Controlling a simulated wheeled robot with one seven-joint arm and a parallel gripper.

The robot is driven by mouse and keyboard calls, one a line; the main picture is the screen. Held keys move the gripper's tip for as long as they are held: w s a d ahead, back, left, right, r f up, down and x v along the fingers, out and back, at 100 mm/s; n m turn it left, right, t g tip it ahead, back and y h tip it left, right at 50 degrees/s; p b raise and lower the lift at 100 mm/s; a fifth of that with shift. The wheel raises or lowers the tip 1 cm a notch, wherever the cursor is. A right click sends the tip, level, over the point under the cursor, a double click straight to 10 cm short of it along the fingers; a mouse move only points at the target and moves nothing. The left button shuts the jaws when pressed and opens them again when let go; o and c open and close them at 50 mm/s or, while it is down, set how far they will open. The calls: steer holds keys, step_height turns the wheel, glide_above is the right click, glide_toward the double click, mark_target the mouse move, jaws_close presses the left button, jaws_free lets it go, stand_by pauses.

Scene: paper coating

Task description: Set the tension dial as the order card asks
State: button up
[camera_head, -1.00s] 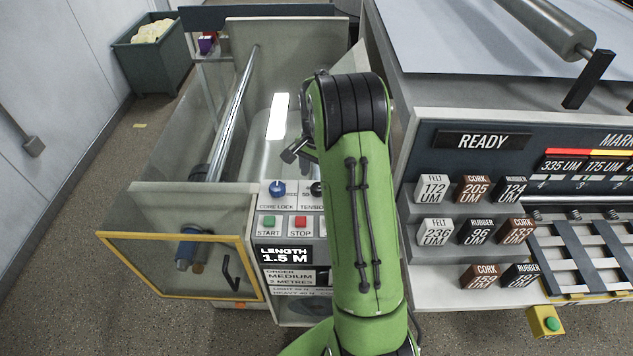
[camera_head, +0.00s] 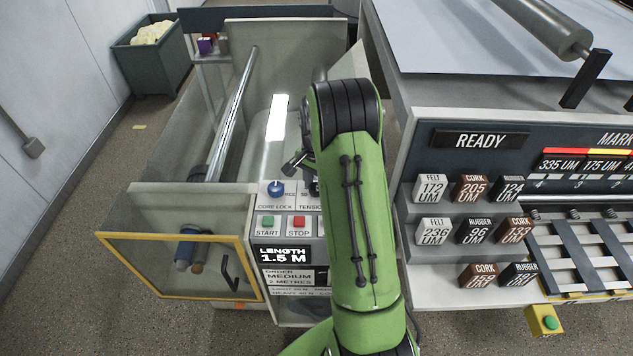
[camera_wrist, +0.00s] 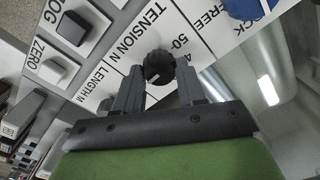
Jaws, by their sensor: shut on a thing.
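The tension dial is a round black knob (camera_wrist: 159,66) in the wrist view, beside the printed "TENSION N" lettering and scale marks. My gripper (camera_wrist: 158,80) has its two grey fingers shut on the knob, one on each side. In the head view the dial (camera_head: 316,188) is mostly hidden by my green arm. The order card (camera_head: 291,280) on the front of the machine reads "ORDER MEDIUM 2 METRES", with smaller light and heavy newton lines, partly covered by my arm. I cannot read the dial's pointer setting.
The blue core lock knob (camera_head: 276,188) is left of the dial. The green start button (camera_head: 267,221) and red stop button (camera_head: 299,222) sit below. A display (camera_head: 284,255) reads "LENGTH 1.5 M". Block shelves (camera_head: 470,215) stand to the right of my arm.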

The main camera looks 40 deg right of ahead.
steer(key=n+b, duration=0.1)
steer(key=n, duration=0.3)
steer(key=shift+n, duration=0.3)
steer(key=n+b, duration=0.1)
steer(key=n, duration=0.3)
steer(key=shift+w+n, duration=0.1)
steer(key=shift+n, duration=0.2)
steer(key=n, duration=0.4)
steer(key=shift+a+b, duration=0.1)
steer(key=shift+b, duration=0.25)
steer(key=shift+n+b, duration=0.4)
steer(key=shift+n, duration=1.9)
steer(key=o, duration=1.1)
steer(key=shift+c, duration=0.2)
